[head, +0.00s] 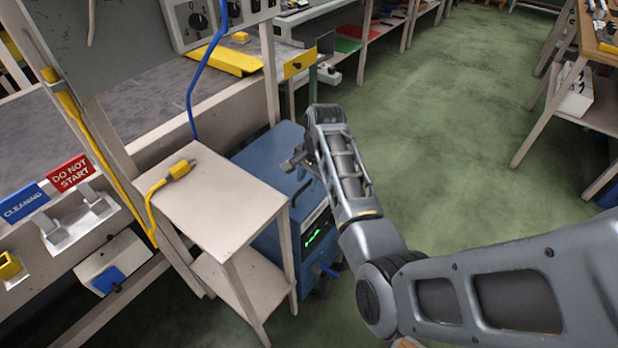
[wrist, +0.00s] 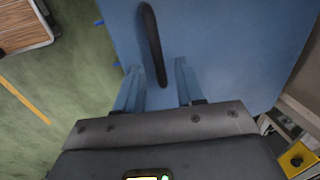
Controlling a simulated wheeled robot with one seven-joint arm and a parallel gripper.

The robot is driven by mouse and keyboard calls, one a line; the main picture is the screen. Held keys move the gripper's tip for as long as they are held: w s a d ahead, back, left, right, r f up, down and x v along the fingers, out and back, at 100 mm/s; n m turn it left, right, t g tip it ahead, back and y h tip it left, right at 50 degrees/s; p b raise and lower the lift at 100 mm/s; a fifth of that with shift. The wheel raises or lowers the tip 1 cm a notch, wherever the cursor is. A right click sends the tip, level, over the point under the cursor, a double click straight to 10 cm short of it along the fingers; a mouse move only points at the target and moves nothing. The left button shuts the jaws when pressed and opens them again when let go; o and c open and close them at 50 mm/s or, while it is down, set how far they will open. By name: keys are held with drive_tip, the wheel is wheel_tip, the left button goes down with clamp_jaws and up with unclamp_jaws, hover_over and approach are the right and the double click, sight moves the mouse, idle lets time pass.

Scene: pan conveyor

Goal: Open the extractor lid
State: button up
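The extractor is a blue box on the green floor beside the small side table, with a green-lit display (head: 313,236) on its front. Its flat blue lid (head: 264,157) looks closed in the head view; it fills much of the wrist view (wrist: 232,45). A long black handle (wrist: 151,40) runs along the lid. My gripper (wrist: 160,65) is open above the lid, and the handle's near end shows between its two fingers. I cannot tell whether the fingers touch it. In the head view my gripper (head: 302,162) partly hides the lid.
The side table (head: 222,205) stands left of the extractor, with a yellow plug (head: 180,170) on it. A blue hose (head: 190,95) hangs behind. A grey workbench (head: 140,100) lies to the left. The green floor (head: 440,140) to the right is free.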

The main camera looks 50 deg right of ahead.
drive_tip(key=shift+c, duration=0.5)
clamp_jaws()
